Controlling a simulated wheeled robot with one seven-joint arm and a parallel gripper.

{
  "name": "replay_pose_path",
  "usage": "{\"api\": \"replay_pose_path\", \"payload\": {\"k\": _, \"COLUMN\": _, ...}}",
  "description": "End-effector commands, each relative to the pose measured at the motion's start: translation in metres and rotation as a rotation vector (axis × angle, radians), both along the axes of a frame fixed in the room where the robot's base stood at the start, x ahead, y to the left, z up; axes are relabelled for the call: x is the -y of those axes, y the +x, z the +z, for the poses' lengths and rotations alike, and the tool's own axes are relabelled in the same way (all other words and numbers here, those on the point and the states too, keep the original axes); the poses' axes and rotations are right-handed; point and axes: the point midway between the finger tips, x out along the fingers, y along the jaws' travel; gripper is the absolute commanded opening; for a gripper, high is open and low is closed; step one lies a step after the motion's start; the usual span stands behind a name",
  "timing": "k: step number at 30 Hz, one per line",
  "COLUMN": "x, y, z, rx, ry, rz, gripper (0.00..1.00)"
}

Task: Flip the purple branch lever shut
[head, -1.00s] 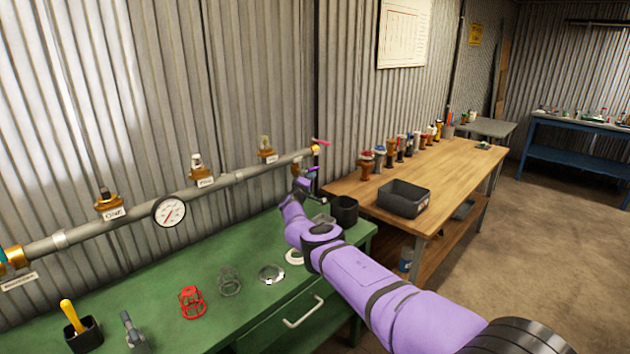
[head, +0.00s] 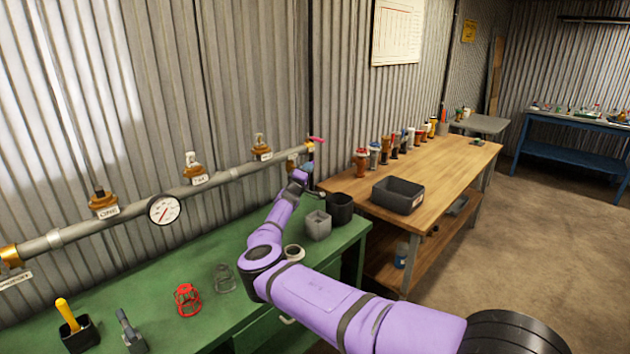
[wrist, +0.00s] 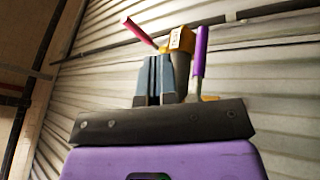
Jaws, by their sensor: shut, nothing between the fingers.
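The purple lever (wrist: 200,52) stands upright in the wrist view, just right of my fingers, with its grey lower end passing behind my gripper's dark palm edge. I cannot make it out in the head view, where my gripper covers that spot. My gripper (wrist: 160,80) is shut and empty, its two blue-grey fingers together. In the head view my gripper (head: 306,170) is at the right end of the pipe, below the pink lever. I cannot tell whether the fingers touch the purple lever. A brass fitting (wrist: 181,40) with a label is behind the fingertips.
A pink lever (head: 316,139) tops the pipe end and shows left of the fingers in the wrist view (wrist: 138,32). The grey pipe (head: 125,208) with a gauge (head: 164,210) runs along the wall. Grey and black cups (head: 318,225) stand below on the green bench (head: 130,275).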

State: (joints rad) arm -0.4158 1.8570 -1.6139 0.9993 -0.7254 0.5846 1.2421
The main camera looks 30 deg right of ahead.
Motion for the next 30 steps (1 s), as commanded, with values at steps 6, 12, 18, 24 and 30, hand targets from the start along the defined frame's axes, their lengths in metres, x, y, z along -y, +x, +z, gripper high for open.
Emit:
{"api": "replay_pose_path", "payload": {"k": 6, "x": -0.006, "y": -0.030, "z": -0.006, "rx": -0.010, "ry": 0.001, "rz": -0.002, "gripper": 0.00}}
{"api": "replay_pose_path", "payload": {"k": 12, "x": -0.011, "y": -0.059, "z": -0.004, "rx": -0.013, "ry": 0.001, "rz": -0.002, "gripper": 0.00}}
{"api": "replay_pose_path", "payload": {"k": 18, "x": -0.017, "y": -0.084, "z": -0.002, "rx": -0.014, "ry": 0.003, "rz": -0.001, "gripper": 0.00}}
{"api": "replay_pose_path", "payload": {"k": 24, "x": -0.019, "y": -0.096, "z": -0.001, "rx": -0.014, "ry": 0.005, "rz": -0.001, "gripper": 0.00}}
{"api": "replay_pose_path", "payload": {"k": 30, "x": -0.019, "y": -0.097, "z": -0.001, "rx": -0.014, "ry": 0.005, "rz": -0.001, "gripper": 0.00}}
